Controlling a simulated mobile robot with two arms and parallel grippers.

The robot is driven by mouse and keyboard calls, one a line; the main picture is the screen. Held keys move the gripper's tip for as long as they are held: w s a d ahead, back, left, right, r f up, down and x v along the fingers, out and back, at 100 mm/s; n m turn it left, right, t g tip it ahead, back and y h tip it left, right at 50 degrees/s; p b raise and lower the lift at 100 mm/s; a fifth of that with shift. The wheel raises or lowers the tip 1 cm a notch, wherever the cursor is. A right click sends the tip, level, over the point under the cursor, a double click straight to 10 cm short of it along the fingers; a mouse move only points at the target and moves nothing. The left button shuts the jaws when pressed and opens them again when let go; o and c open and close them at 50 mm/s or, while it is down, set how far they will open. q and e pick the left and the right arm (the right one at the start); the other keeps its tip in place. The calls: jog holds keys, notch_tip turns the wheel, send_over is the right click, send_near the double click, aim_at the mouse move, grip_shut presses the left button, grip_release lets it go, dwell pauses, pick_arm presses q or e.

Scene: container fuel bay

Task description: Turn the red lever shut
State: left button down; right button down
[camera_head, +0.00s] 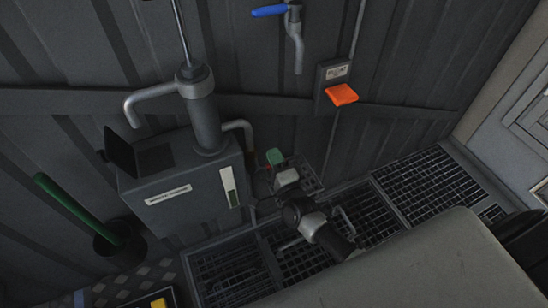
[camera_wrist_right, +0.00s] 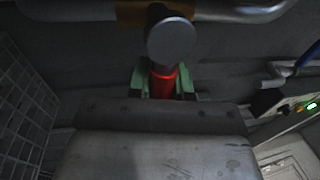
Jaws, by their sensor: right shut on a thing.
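The red lever (camera_wrist_right: 165,84) shows in the right wrist view, below a round grey metal end on a pipe fitting. The green fingers of my right gripper (camera_wrist_right: 164,87) stand on both sides of the lever, shut on it. In the head view my right gripper (camera_head: 277,164) is at the right side of the grey tank (camera_head: 180,200), low by the wall. The lever is mostly hidden there by the gripper and wrist. How far the lever is turned is hard to tell. My left gripper is not in view.
A hand pump (camera_head: 203,115) with bent pipes stands on the tank. A blue-handled tap (camera_head: 270,11) and an orange switch (camera_head: 341,95) are on the wall above. A green-handled tool (camera_head: 70,208) stands in a black holder at left. Floor grating (camera_head: 415,185) lies to the right.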

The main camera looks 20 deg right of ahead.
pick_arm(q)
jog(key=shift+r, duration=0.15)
pick_arm(e)
jog(key=shift+a, duration=0.1)
jog(key=c, duration=1.3)
grip_release()
